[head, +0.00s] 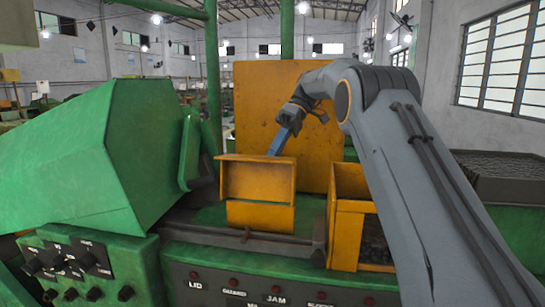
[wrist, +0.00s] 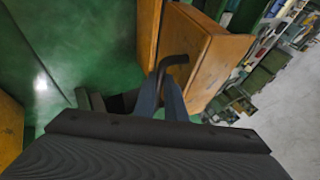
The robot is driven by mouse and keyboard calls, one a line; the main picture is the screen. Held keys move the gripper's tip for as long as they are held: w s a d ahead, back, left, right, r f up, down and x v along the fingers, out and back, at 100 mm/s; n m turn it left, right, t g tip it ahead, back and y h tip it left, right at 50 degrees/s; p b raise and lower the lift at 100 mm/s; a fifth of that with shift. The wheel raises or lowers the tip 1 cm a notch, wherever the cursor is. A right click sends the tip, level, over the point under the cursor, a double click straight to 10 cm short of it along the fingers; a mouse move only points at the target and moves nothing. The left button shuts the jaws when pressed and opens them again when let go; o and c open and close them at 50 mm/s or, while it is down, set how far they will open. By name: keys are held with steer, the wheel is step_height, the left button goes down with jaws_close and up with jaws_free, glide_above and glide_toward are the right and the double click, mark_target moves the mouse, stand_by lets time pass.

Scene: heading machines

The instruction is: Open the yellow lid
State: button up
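The yellow lid (head: 257,180) stands raised, its framed inner side facing me, above a lower yellow part (head: 260,216) on the green machine. The lid also shows in the wrist view (wrist: 205,52). My gripper (head: 276,149) reaches down from behind to the lid's top edge, with blue fingers. In the wrist view the two fingers (wrist: 160,98) are close together with the bent black handle (wrist: 174,60) of the lid running down between them. The finger contact at the handle's lower end is partly hidden.
A large yellow panel (head: 250,95) stands behind. An open yellow bin (head: 347,222) is just right of the lid. A green sloping housing (head: 75,160) is at the left. A control panel with labelled buttons (head: 270,285) runs along the front.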

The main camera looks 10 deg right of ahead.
steer(key=o, duration=0.4)
steer(key=shift+a+f, duration=0.1)
steer(key=shift+f, duration=0.2)
steer(key=shift+o, duration=0.2)
steer(key=shift+r, duration=0.15)
steer(key=shift+r, duration=0.1)
steer(key=shift+s, duration=0.1)
